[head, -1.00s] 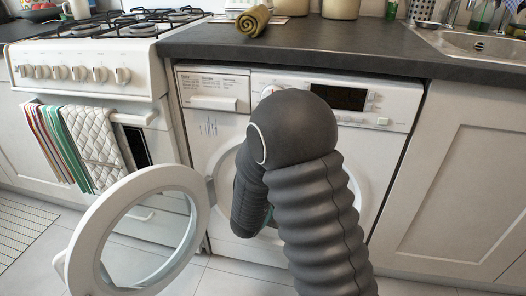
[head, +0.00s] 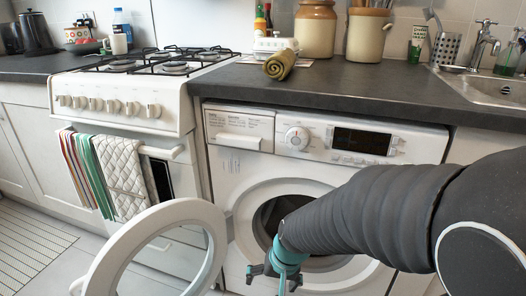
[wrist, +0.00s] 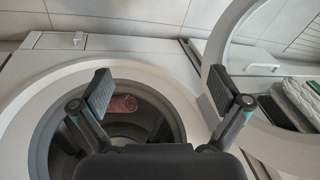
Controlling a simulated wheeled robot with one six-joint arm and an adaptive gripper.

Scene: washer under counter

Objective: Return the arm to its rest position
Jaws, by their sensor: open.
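My gripper (head: 277,274) is open and empty. In the head view it hangs at the end of my dark sleeved arm, in front of the lower left part of the washer's round opening. In the wrist view the two fingers (wrist: 160,92) are spread wide with nothing between them. The white washer (head: 262,172) stands under the counter, and its round door (head: 108,262) is swung wide open to the left. A reddish rolled cloth (wrist: 123,103) lies inside the drum (wrist: 160,112). My arm hides the right part of the opening in the head view.
The white stove (head: 125,108) stands left of the washer, with striped and quilted towels (head: 122,172) on its front rail. The dark counter (head: 345,92) holds a rolled olive cloth (head: 280,65) and jars (head: 367,38). A sink (head: 490,88) is at the right.

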